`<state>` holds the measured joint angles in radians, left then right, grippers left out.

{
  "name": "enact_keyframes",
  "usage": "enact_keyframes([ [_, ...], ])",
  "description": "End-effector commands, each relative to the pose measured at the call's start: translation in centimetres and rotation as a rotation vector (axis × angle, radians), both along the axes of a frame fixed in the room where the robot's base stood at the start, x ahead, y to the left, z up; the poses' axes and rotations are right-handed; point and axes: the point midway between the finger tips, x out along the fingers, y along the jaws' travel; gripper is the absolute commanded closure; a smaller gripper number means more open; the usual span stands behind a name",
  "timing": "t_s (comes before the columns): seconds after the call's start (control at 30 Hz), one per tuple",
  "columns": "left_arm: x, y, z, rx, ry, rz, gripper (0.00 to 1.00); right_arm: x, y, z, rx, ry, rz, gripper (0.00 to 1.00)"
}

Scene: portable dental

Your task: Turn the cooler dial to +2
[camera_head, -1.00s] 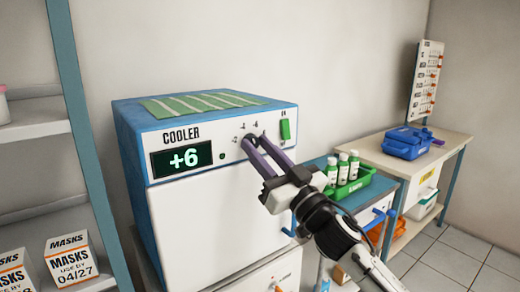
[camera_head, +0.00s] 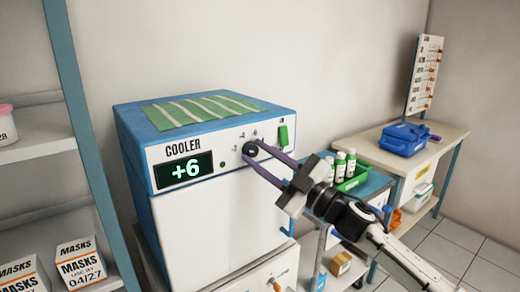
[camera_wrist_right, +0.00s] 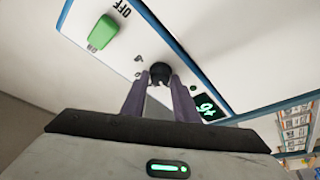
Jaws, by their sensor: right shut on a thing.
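The cooler (camera_head: 215,215) is a white box with a blue top and a control panel on its upper front. Its display (camera_head: 184,170) reads +6. The black round dial (camera_head: 250,148) sits right of the display, and it also shows in the right wrist view (camera_wrist_right: 159,72). My right gripper (camera_head: 257,155) has its two purple fingers at the dial, one on each side, shut on it. In the right wrist view the fingertips (camera_wrist_right: 160,84) flank the dial. The exact pointer direction is too small to tell. My left gripper is not in view.
A green switch (camera_head: 283,136) is right of the dial. A green tray (camera_head: 352,181) with white bottles stands on a cart beside the cooler. A blue case (camera_head: 404,141) lies on a table farther right. Shelves with mask boxes (camera_head: 80,262) are at left.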

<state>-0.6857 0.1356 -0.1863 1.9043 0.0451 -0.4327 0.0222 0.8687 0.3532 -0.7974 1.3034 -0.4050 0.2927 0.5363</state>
Motion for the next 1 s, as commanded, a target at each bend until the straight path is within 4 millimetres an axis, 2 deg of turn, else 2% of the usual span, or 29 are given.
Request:
enact_keyframes([
  [0.33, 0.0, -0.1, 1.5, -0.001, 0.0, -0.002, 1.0, 0.1, -0.1, 0.1, -0.128, -0.091, -0.001, 0.95],
  [0.9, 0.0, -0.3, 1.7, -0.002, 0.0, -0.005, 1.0, 0.1, -0.1, 0.1, -0.154, -0.112, -0.001, 0.95],
  [0.93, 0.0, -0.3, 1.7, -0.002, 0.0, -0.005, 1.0, 0.1, -0.1, 0.1, -0.154, -0.112, -0.001, 0.71],
  [1.0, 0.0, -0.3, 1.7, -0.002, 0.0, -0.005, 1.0, 0.1, -0.1, 0.1, -0.154, -0.112, -0.001, 0.59],
])
